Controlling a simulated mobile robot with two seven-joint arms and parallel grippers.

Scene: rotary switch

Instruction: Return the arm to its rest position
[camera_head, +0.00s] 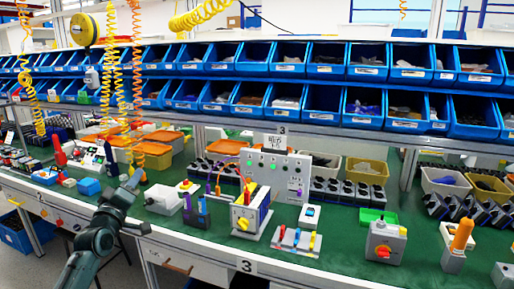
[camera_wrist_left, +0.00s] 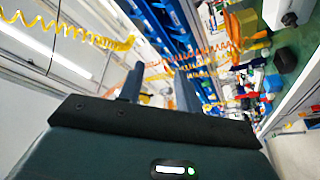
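My left arm comes in from the lower left in the head view. Its gripper (camera_head: 134,178) is over the left part of the green workbench (camera_head: 215,228), beside a small white box (camera_head: 162,199). In the left wrist view the two fingers of the left gripper (camera_wrist_left: 160,85) stand apart with nothing seen between them, so it is open and empty. A boxed switch with a yellow rotary knob (camera_head: 243,224) stands on the bench to the right of the gripper, clear of it. My right arm and gripper are not in view.
A grey control panel (camera_head: 275,175) stands mid-bench. A grey box with a red and yellow knob (camera_head: 385,242) is to the right. Blue bins (camera_head: 325,64) line the shelves behind. Coiled orange hoses (camera_head: 136,80) hang near my left gripper.

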